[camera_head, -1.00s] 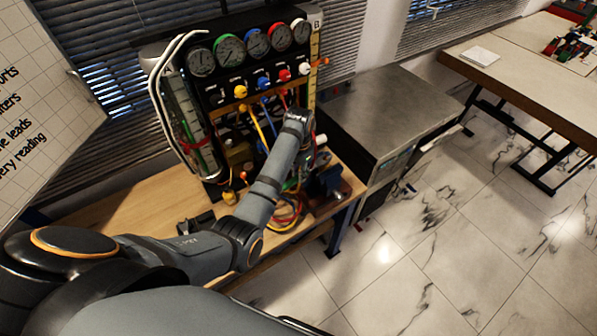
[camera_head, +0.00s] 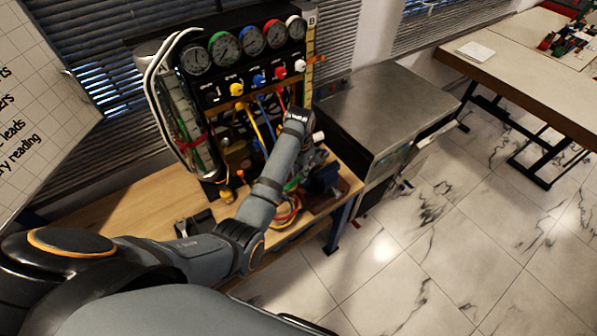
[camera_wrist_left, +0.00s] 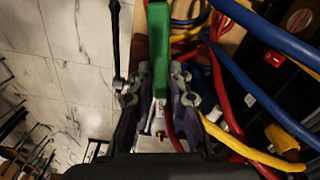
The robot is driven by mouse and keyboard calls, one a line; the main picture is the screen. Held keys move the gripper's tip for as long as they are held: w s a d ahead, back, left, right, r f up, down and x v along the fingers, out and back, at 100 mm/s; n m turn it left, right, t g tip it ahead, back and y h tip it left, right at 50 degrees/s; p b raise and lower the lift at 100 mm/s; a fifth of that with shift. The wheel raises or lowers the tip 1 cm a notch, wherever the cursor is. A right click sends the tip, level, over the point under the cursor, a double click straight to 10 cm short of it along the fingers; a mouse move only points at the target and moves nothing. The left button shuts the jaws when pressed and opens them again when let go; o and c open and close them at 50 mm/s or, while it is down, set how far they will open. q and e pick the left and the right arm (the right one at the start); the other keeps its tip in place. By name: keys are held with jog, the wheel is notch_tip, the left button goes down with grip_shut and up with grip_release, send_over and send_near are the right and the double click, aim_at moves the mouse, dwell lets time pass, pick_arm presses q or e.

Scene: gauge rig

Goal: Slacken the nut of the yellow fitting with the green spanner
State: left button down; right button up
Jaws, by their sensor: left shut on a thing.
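The green spanner (camera_wrist_left: 158,45) shows in the left wrist view, running up from between my fingers. My left gripper (camera_wrist_left: 160,88) is shut on it. In the head view the left arm reaches down in front of the gauge rig, and its wrist hides most of the gripper and spanner. A yellow knob-like part (camera_head: 237,89) sits on the rig's panel, left of blue, red and white ones. I cannot tell whether it is the yellow fitting, and no nut can be made out. My right gripper is not in view.
Yellow, blue and red hoses crowd the right of the wrist view; the yellow hose (camera_wrist_left: 220,135) is close to the fingers. A dark tool (camera_wrist_left: 115,40) is left of the spanner. A blue vise-like thing (camera_head: 322,178) stands on the wooden bench (camera_head: 130,210). A metal cabinet (camera_head: 375,105) is right of it.

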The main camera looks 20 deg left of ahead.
pick_arm(q)
jog(key=shift+s+d+n, duration=0.1)
jog(key=shift+d+n, duration=0.3)
jog(key=shift+d, duration=0.05)
dwell(0.4)
jog(key=shift+w+a+m, duration=0.2)
jog(key=shift+a+m, duration=0.3)
jog(key=shift+a, duration=0.1)
jog(key=shift+w+a+m, duration=0.1)
jog(key=shift+a+m, duration=0.15)
jog(key=shift+m, duration=0.05)
jog(key=shift+a, duration=0.1)
dwell(0.3)
jog(key=shift+s+a, duration=0.35)
jog(key=shift+s, duration=0.4)
jog(key=shift+s+a, duration=0.4)
jog(key=shift+s, duration=0.35)
jog(key=shift+s+a, duration=0.35)
jog(key=shift+s, duration=0.4)
jog(key=shift+r, duration=2.25)
